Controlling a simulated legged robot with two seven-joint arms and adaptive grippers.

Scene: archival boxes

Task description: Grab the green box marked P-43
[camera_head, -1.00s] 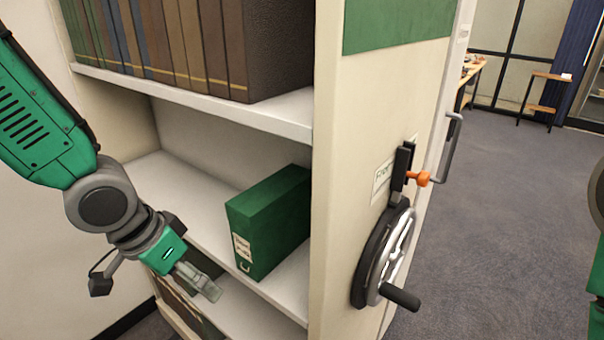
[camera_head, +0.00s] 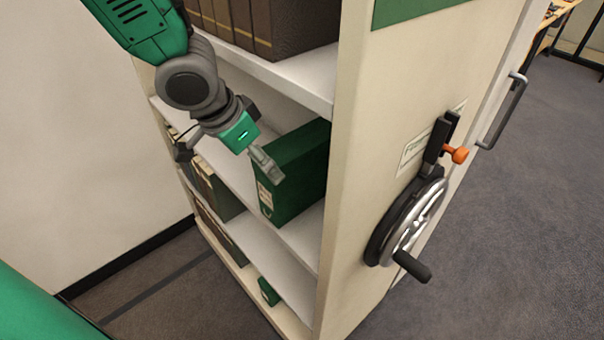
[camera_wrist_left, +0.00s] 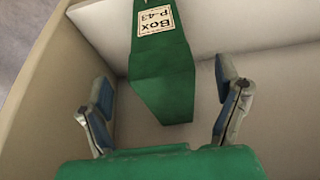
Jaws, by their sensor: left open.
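The green box (camera_head: 298,174) stands upright on a middle shelf, close to the cabinet's end panel. In the left wrist view the box (camera_wrist_left: 162,75) carries a label reading "Box P-43", seen upside down. My left gripper (camera_head: 267,162) is in front of the box's label side and hides part of it in the head view. In the left wrist view the gripper (camera_wrist_left: 165,108) is open, its two fingers apart on either side of the box's line, with gaps between them and the box. My right gripper is not in view.
The cabinet's end panel (camera_head: 362,110) bears a crank wheel (camera_head: 408,225) and stands right beside the box. Brown volumes (camera_head: 285,25) fill the shelf above. Lower shelves hold brown boxes (camera_head: 218,187) and a small green box (camera_head: 268,291). The shelf left of the box is partly bare.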

